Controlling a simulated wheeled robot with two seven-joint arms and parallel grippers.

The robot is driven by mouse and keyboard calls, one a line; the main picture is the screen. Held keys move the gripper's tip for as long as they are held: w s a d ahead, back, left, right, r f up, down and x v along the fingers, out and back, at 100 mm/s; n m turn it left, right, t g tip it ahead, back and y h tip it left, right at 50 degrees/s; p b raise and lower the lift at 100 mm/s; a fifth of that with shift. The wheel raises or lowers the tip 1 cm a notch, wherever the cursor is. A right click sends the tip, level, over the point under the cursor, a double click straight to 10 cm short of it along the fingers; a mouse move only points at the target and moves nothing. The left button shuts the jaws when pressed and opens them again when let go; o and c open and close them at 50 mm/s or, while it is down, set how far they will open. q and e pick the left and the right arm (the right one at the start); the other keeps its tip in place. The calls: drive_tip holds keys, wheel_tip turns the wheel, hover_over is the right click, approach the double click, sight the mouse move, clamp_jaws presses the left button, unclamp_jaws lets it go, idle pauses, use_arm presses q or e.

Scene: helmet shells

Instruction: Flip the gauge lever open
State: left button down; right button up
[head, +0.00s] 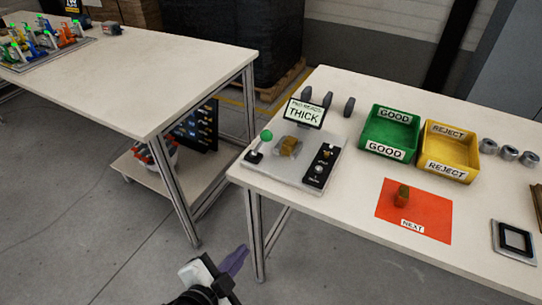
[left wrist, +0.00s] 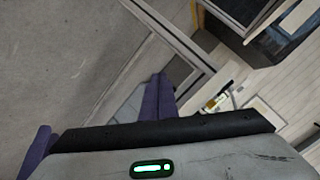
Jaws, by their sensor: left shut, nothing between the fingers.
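The gauge is a grey plate (head: 270,168) near the left end of the right-hand table. Its lever has a green ball knob (head: 266,135) and stands up at the plate's left side. A brass-coloured part (head: 289,147) sits in the middle of the plate. A display (head: 305,112) behind it reads "THICK", and a black control panel (head: 322,165) is at its right. My left gripper (head: 238,259), with purple fingers, is shut and empty, low in front of the table's left end, well apart from the lever. My right gripper is not in view.
A green GOOD bin (head: 368,131) and a yellow REJECT bin (head: 427,150) stand right of the gauge. A red NEXT mat (head: 434,216) holds a small brownish part (head: 402,195). The table's front-left corner and leg (head: 256,235) lie between my left gripper and the gauge.

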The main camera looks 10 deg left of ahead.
use_arm(q)
drive_tip(key=w+d+r+m+t+h+b, duration=0.1)
drive_tip(key=w+d+r+m+t+b, duration=0.1)
drive_tip(key=r+m, duration=0.4)
drive_tip(key=w+d+r+m+t+h+b, duration=0.1)
drive_tip(key=w+d+r+m+t, duration=0.2)
drive_tip(key=r+m, duration=0.4)
wheel_tip(320, 180, up, 3)
drive_tip(key=shift+w+d+f+t+b, duration=0.1)
drive_tip(key=shift+w+d+t+b, duration=0.1)
drive_tip(key=shift+t+b, duration=0.15)
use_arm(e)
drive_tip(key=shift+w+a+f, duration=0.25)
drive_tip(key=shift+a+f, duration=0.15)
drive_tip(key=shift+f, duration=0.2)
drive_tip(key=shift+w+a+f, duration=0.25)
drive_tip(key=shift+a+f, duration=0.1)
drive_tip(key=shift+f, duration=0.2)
